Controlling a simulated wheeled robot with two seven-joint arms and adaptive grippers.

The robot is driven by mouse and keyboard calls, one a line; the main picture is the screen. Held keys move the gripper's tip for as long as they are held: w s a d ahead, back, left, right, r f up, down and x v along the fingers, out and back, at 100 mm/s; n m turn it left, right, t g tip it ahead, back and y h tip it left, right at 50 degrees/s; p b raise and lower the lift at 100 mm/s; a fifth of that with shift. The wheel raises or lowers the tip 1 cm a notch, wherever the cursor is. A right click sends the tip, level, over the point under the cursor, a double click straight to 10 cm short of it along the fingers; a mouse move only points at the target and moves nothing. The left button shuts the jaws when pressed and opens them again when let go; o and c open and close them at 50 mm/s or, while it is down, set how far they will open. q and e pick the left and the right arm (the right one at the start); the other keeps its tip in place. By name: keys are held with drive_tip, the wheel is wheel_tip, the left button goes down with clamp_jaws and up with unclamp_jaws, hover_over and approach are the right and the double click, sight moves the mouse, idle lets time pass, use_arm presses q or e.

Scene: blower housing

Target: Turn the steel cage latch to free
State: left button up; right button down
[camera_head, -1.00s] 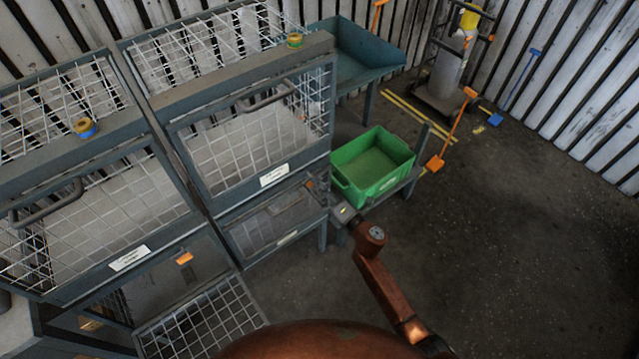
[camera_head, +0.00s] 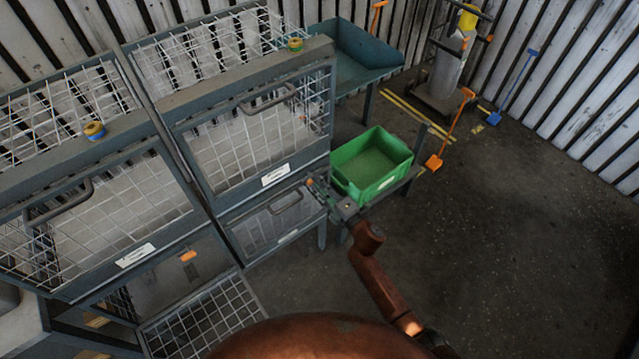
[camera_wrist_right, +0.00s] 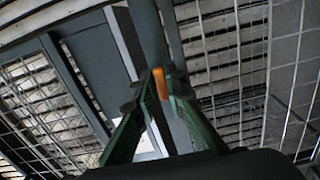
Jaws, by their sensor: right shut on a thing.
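The steel cage (camera_head: 255,150) on the right has grey-blue frames, wire mesh and a bar handle. Its latch, an orange tab (camera_wrist_right: 160,83), shows in the right wrist view between the green fingers of my right gripper (camera_wrist_right: 160,80). The fingers are shut on the tab, in front of a grey-blue post. In the head view my right gripper (camera_head: 322,189) is small at the cage's lower right corner, and my arm hides part of it. The latch's exact angle cannot be told. My left gripper is not in view.
A second cage (camera_head: 100,215) with an orange latch (camera_head: 188,256) stands to the left. A green bin (camera_head: 372,165) sits on a stand right of my gripper. A mesh panel (camera_head: 205,318) hangs open low down. The floor at right is clear.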

drive_tip(key=shift+w+d, duration=0.1)
drive_tip(key=shift+d, duration=0.05)
drive_tip(key=c, duration=2)
unclamp_jaws()
drive_tip(key=shift+o, duration=0.2)
drive_tip(key=v, duration=1.2)
